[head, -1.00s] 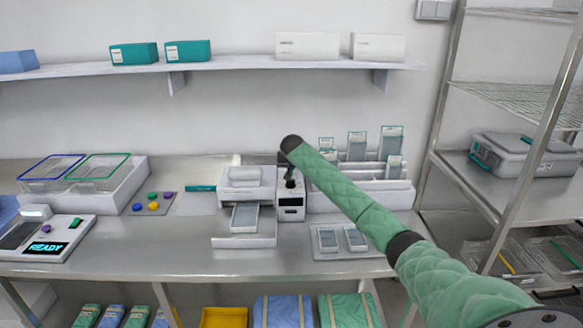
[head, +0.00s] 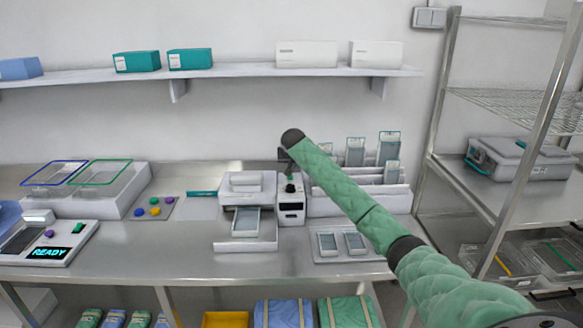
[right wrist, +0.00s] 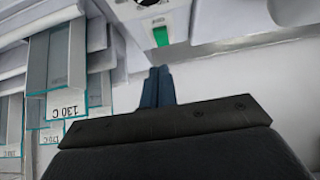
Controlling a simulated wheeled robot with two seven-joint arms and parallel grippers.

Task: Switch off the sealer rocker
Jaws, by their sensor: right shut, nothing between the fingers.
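A white control box (head: 291,208) with a dark display and a dark knob on top stands mid-bench, beside a white unit with a pouch tray (head: 246,222); I take these to be the sealer. In the right wrist view a green rocker with a white end (right wrist: 160,32) sits on a white housing, just beyond my fingertips and apart from them. My right gripper (right wrist: 158,73) is shut and empty. In the head view it is mostly hidden behind my forearm, above and behind the box (head: 286,166). My left gripper is not in view.
A rack of pouches (head: 388,150) stands close right of the box, with a pouch tray (head: 342,243) in front. A wall shelf (head: 230,75) runs above. The front middle bench is mostly clear.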

